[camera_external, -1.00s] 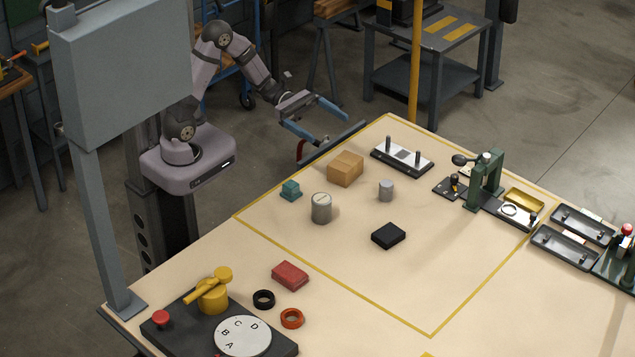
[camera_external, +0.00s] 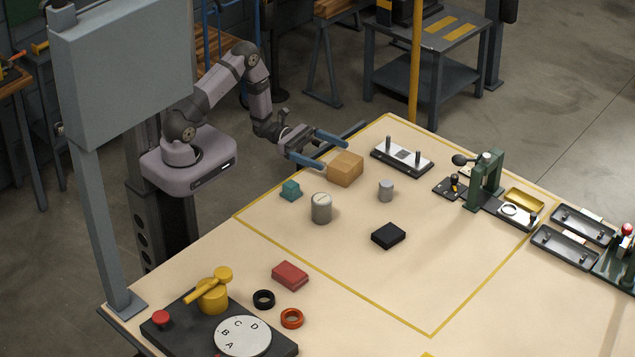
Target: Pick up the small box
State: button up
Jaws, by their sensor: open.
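The small box (camera_external: 345,169) is a brown cardboard block on the table, near the back left edge inside the yellow outline. My gripper (camera_external: 336,153) has blue fingers spread apart and reaches in from the left. One finger ends near the box's left side, and the other extends past its upper back edge. Nothing is held. I cannot tell whether either finger touches the box.
A teal block (camera_external: 291,190) and a grey cylinder (camera_external: 321,208) stand in front of the box. A smaller grey cylinder (camera_external: 386,190) and a black block (camera_external: 388,236) lie to the right. A fixture with two pegs (camera_external: 402,158) stands behind right. The front middle of the outline is clear.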

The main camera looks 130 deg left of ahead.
aim_at(346, 161)
jog(key=shift+w+a+f+p, duration=0.15)
jog(key=shift+w+p, duration=0.15)
jog(key=shift+w, duration=0.8)
jog(key=shift+w+r+p, duration=0.15)
jog(key=shift+w+p, duration=0.35)
jog(key=shift+w, duration=0.65)
jog(key=shift+w+r+p, duration=0.1)
jog(key=shift+w+p, duration=0.35)
jog(key=shift+w, duration=0.65)
jog(key=shift+w+a, duration=0.1)
jog(key=shift+w, duration=0.25)
jog(key=c, duration=1.7)
jog(key=shift+o, duration=0.2)
jog(key=shift+r, duration=0.1)
jog(key=shift+r+b, duration=0.4)
jog(key=shift+r, duration=4.55)
